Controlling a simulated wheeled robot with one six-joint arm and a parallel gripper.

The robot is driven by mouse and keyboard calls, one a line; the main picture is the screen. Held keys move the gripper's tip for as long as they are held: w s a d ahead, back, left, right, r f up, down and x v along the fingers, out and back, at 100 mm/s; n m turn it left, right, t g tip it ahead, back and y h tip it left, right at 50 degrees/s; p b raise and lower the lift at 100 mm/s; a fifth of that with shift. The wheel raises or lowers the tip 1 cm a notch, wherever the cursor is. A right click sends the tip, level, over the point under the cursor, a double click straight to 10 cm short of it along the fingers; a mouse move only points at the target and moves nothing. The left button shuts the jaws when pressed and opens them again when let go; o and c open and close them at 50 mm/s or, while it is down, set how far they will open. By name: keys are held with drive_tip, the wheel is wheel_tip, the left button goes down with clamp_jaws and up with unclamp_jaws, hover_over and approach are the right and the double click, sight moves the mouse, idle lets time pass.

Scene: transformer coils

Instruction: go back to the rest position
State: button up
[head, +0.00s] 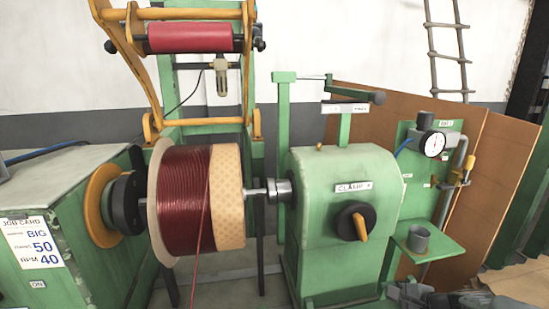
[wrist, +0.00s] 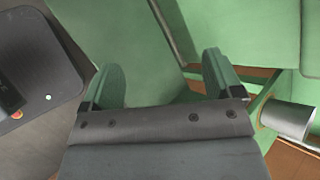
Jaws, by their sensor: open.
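My gripper (wrist: 162,62) shows in the wrist view with its two green-grey fingers spread wide apart. Nothing is between the fingers; green machine surfaces lie beyond them. I cannot make out the gripper clearly in the head view.
In the head view a coil of dark red wire (head: 186,200) sits on the winding shaft. The green clamp housing (head: 325,165) stands right of it, with a black and orange knob (head: 355,222). A grey cup (head: 418,238) stands on a small green shelf. A dark unit (wrist: 45,65) with a green light shows in the wrist view.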

drive_tip(key=s+a+r+n+g+h+p, duration=0.2)
drive_tip(key=a+r+n, duration=0.3)
drive_tip(key=n, duration=0.4)
drive_tip(key=s+a+r+n+g+h+p, duration=0.2)
drive_tip(key=s+a+r+n+p, duration=0.3)
drive_tip(key=n, duration=0.4)
drive_tip(key=shift+s+a+r+h, duration=0.15)
drive_tip(key=shift+a+r+h, duration=0.25)
drive_tip(key=shift+r+h, duration=0.4)
drive_tip(key=shift+a, duration=0.4)
